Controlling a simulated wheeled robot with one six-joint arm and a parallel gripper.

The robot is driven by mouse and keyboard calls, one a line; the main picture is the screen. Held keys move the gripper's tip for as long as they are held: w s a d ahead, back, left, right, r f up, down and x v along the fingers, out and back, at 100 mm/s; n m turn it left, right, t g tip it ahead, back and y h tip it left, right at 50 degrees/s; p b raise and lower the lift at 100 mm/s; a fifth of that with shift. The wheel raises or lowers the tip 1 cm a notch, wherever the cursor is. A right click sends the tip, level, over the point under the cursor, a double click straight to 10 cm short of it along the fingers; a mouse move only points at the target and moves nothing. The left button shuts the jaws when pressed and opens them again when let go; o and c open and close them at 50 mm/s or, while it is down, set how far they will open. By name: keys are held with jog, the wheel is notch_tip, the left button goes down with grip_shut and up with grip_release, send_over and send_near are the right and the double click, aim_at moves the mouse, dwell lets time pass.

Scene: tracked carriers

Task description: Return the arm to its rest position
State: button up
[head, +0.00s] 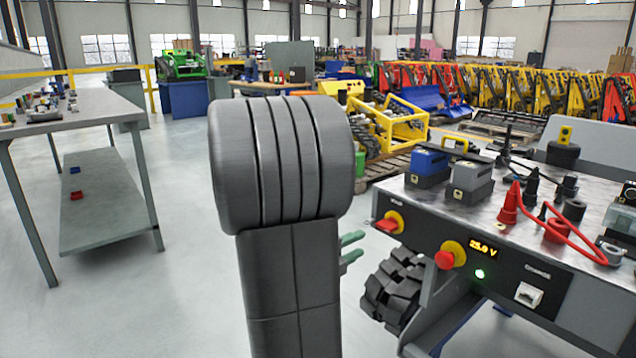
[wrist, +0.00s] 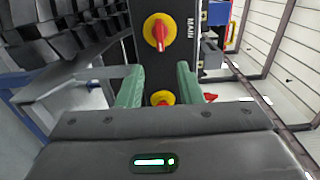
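My arm (head: 285,180) stands upright in the middle of the head view and hides most of my gripper. The two green fingers of my gripper (head: 357,247) stick out to the right of it. In the wrist view my gripper (wrist: 158,70) has its fingers apart, with nothing held between them. Beyond the fingers is the carrier's dark front panel (head: 510,262). A red and yellow rotary switch (wrist: 160,32) beside the word MAIN shows there; the switch is also in the head view (head: 391,222). The fingers appear apart from the panel.
The carrier's top (head: 490,205) at right holds battery blocks (head: 468,180), connectors and a red cable (head: 560,228). A grey workbench (head: 75,112) stands left. Floor between is open.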

aim_at(386, 230)
jog(key=b+x, duration=0.2)
jog(key=x, duration=0.8)
jog(key=p+v, duration=0.3)
jog(key=v, duration=1.1)
jog(key=b+x, duration=0.3)
jog(key=x, duration=1.1)
jog(key=shift+w+d, duration=0.1)
jog(key=n, duration=0.5)
jog(key=shift+r+p, duration=0.3)
jog(key=shift+r, duration=0.05)
jog(key=shift+a+r+n+p, duration=0.1)
jog(key=shift+n+p, duration=0.35)
jog(key=shift+n, duration=0.5)
jog(key=shift+a+r+n+p, duration=0.1)
jog(key=shift+n+p, duration=0.35)
jog(key=shift+n, duration=0.5)
jog(key=shift+f, duration=0.1)
